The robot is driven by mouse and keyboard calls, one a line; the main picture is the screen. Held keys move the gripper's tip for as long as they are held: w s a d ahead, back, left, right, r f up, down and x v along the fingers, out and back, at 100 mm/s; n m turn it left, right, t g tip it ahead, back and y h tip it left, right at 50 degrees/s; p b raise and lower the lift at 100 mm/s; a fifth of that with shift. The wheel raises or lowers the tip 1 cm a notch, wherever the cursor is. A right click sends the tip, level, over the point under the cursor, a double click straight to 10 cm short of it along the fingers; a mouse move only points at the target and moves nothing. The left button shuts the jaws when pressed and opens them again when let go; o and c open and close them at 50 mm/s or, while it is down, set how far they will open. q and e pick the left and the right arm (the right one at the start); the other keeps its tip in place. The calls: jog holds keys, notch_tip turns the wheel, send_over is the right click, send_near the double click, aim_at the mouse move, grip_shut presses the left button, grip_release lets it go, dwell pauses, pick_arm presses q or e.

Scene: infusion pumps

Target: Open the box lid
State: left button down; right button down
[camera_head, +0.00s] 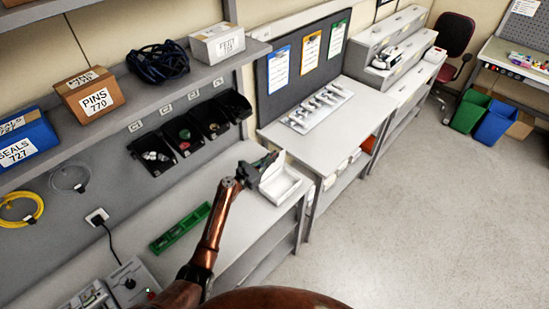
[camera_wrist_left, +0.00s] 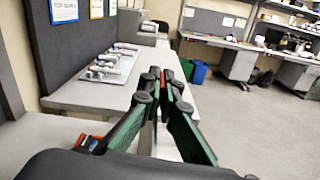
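The white box (camera_head: 283,187) stands at the right end of the near workbench in the head view. It looks open at the top, with a pale panel raised at its back; I cannot tell clearly whether that panel is its lid. My left gripper (camera_head: 267,162) is at the back left edge of the box, at or very near that panel. In the wrist view, the left fingers (camera_wrist_left: 163,84) run close together at the tips, with a narrow gap. A white surface shows between them lower down. My right gripper is not in view.
A green tray (camera_head: 180,228) lies left of my arm. Black bins (camera_head: 208,118) hang on the wall behind, under a shelf (camera_head: 150,108) with labelled boxes. A second bench (camera_head: 345,120) with a tool tray (camera_head: 315,108) stands beyond the box. Open floor lies to the right.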

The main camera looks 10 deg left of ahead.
pick_arm(q)
jog(key=shift+f, duration=0.1)
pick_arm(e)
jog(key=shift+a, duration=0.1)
pick_arm(q)
jog(key=c, duration=2.2)
grip_release()
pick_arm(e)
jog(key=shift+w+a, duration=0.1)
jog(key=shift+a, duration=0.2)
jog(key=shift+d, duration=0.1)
pick_arm(q)
jog(key=shift+s, duration=0.1)
jog(key=v, duration=1.2)
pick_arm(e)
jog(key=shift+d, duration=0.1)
